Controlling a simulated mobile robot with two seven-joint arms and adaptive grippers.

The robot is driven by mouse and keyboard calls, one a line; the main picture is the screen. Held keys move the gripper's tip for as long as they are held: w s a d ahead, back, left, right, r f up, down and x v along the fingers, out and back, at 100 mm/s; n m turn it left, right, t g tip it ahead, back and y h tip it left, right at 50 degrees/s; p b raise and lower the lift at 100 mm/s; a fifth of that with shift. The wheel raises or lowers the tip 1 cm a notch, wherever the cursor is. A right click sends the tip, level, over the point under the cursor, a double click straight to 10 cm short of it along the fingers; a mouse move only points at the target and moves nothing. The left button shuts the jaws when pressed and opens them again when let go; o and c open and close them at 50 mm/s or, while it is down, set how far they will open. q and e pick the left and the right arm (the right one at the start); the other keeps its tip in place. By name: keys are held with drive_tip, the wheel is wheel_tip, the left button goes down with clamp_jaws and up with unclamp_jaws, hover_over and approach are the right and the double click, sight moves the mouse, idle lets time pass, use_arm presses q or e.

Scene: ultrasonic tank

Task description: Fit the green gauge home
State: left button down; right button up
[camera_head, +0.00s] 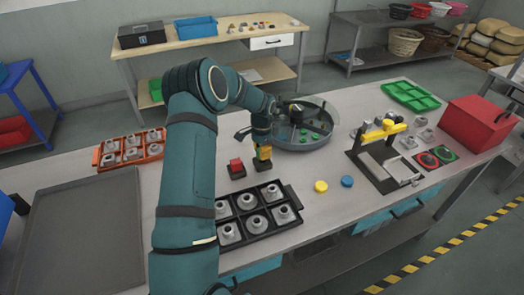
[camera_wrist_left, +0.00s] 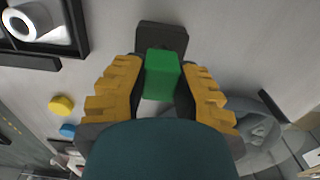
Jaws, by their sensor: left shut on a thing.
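The green gauge (camera_wrist_left: 162,76) shows as a green block between the yellow fingers of my left gripper (camera_wrist_left: 162,88) in the left wrist view. The gripper is shut on it. A dark square base (camera_wrist_left: 162,36) lies just beyond the block's end; I cannot tell whether the block sits in it or is above it. In the head view my left gripper (camera_head: 263,152) points down over a small dark base (camera_head: 263,167), and its fingers hide the gauge. A red block (camera_head: 236,166) on a dark base stands just left. My right gripper is not in view.
A black tray of round metal parts (camera_head: 286,197) lies in front. A round grey tank (camera_head: 305,142) stands behind. A yellow disc (camera_head: 321,186) and a blue disc (camera_head: 347,181) lie right. Bare tabletop surrounds the discs.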

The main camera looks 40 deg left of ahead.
use_arm(q)
drive_tip(key=shift+f+b, duration=0.6)
drive_tip(key=shift+f, duration=0.3)
idle(1.0)
drive_tip(key=shift+f+b, duration=0.2)
drive_tip(key=shift+b, duration=0.2)
idle(3.0)
drive_tip(key=c, duration=0.7)
unclamp_jaws()
drive_tip(key=shift+c, duration=0.2)
wheel_tip(320, 180, up, 12)
